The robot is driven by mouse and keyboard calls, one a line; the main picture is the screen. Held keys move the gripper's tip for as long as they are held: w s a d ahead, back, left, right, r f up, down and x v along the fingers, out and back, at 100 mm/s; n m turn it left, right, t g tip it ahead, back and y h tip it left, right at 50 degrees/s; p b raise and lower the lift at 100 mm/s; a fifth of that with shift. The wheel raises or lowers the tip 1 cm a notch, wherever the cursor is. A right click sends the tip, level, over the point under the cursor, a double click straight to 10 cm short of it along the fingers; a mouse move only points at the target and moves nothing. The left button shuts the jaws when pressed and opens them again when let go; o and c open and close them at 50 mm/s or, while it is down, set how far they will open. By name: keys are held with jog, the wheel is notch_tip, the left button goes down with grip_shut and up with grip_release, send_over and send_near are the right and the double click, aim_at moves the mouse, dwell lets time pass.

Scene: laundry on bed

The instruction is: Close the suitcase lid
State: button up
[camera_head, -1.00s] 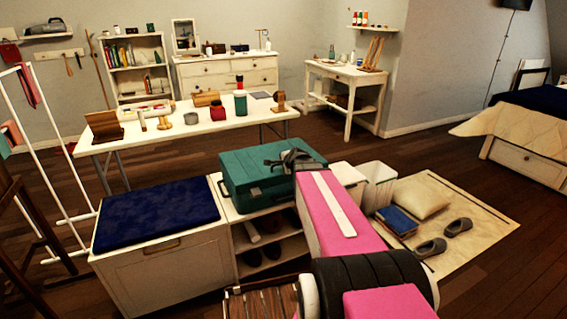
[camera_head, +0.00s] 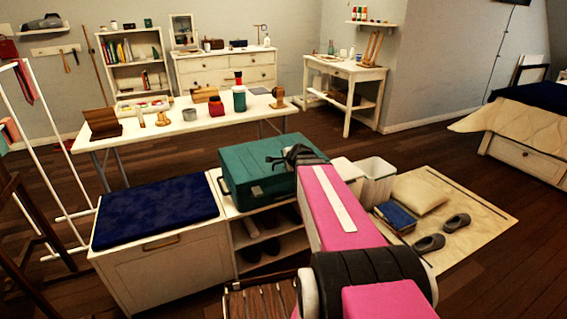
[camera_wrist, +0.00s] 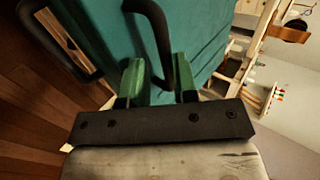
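The teal suitcase (camera_head: 250,170) rests on the white bench, and its lid appears to lie down flat on the body. Any small gap at the seam is too small to tell. My gripper (camera_head: 283,160) is over the right part of the suitcase in the head view. My arm hides the suitcase's right side; contact is unclear.
A navy cushion (camera_head: 155,217) covers the bench's left part; shoes sit in the shelves (camera_head: 262,245) below. A white bin (camera_head: 376,180), blue books (camera_head: 396,217), a pillow (camera_head: 418,195) and slippers (camera_head: 443,233) are to the right. A long table (camera_head: 180,128) with several items stands behind.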

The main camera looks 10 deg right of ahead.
jog(key=a+v, duration=0.1)
jog(key=v, duration=0.7)
jog(key=shift+d+r, duration=0.3)
jog(key=shift+d, duration=0.05)
jog(key=shift+w, duration=0.1)
jog(key=s+a+f+n+g+h, duration=0.1)
jog(key=s+a+f+n+g, duration=0.3)
jog(key=s+f+n, duration=0.3)
jog(key=s+a+f+n+g+h, duration=0.1)
jog(key=s+a+f+n+g, duration=0.3)
jog(key=f, duration=0.6)
jog(key=s+n+g, duration=0.2)
jog(key=s+n, duration=0.1)
jog(key=n, duration=0.1)
jog(key=shift+s+f+n, duration=0.3)
jog(key=shift+f+n, duration=0.05)
jog(key=shift+n, duration=0.05)
jog(key=shift+a, duration=0.1)
